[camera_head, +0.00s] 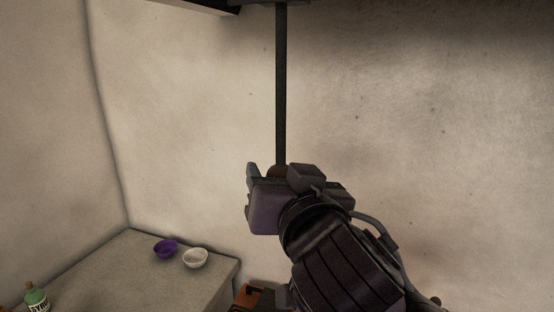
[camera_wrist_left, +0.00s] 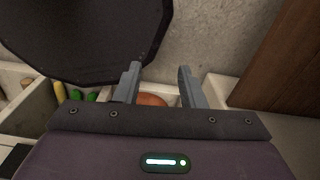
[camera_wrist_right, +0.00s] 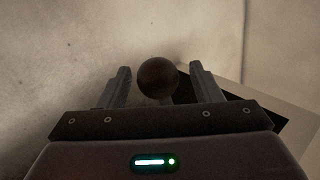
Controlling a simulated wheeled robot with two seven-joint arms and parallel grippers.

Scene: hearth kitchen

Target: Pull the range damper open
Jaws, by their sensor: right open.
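The damper is a dark vertical rod (camera_head: 281,90) hanging down in front of the wall, with a round brown knob (camera_wrist_right: 158,77) at its lower end. My right gripper (camera_head: 277,174) is at the knob, which is mostly hidden behind it in the head view. In the right wrist view the knob shows between the two spread fingers, with a gap on each side. My left gripper (camera_wrist_left: 159,72) shows only in its own wrist view; its fingers are apart with nothing held between them.
A stone counter (camera_head: 120,265) at lower left bears a purple bowl (camera_head: 165,248), a white bowl (camera_head: 195,258) and a green bottle (camera_head: 37,298). Near my left gripper are a large dark rounded thing (camera_wrist_left: 85,35), a pale bin (camera_wrist_left: 35,108) and a wooden panel (camera_wrist_left: 290,70).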

